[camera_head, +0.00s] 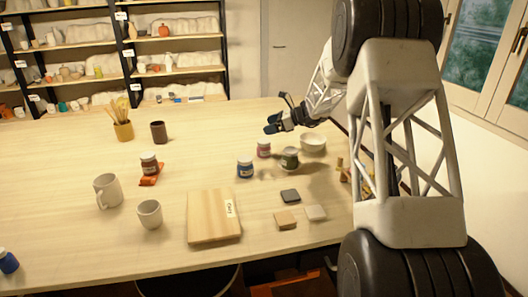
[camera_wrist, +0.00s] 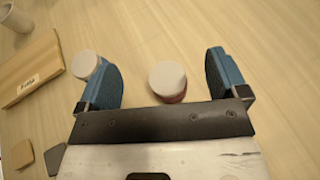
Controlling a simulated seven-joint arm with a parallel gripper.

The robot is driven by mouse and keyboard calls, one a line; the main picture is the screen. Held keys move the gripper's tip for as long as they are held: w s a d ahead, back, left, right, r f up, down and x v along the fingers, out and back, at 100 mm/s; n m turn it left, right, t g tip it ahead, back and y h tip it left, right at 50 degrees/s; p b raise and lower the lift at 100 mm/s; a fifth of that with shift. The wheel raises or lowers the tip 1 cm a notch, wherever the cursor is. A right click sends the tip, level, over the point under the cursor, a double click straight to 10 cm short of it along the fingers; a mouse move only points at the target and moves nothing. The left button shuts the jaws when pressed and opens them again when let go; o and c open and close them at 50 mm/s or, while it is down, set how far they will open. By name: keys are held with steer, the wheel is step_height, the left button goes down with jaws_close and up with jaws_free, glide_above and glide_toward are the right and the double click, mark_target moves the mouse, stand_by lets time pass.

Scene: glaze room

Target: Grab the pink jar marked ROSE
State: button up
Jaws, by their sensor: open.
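The pink jar (camera_head: 264,149) stands upright on the table in the head view, with a pale lid. Its label is too small to read. In the wrist view, a jar with a pale round lid and pinkish body (camera_wrist: 168,82) shows between my two blue fingers, nearer the middle than either finger. My gripper (camera_head: 279,113) is open and empty, above and slightly beyond the pink jar in the head view. The blue jar (camera_head: 245,168) stands just left and nearer. Its pale lid (camera_wrist: 86,63) appears beside my left finger in the wrist view.
Nearer are a dark tile (camera_head: 290,196), two pale tiles and a labelled wooden board (camera_head: 212,220).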

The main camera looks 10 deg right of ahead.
mark_target(267, 141)
steer(key=shift+f, duration=1.75)
steer(key=shift+f, duration=0.55)
steer(key=f, duration=0.1)
steer(key=a+f, duration=0.1)
steer(key=f, duration=0.1)
steer(key=shift+w+a, duration=0.3)
steer(key=shift+w+a+f, duration=0.2)
steer(key=shift+a+f, duration=0.05)
steer(key=shift+a, duration=0.25)
steer(key=c, duration=1.1)
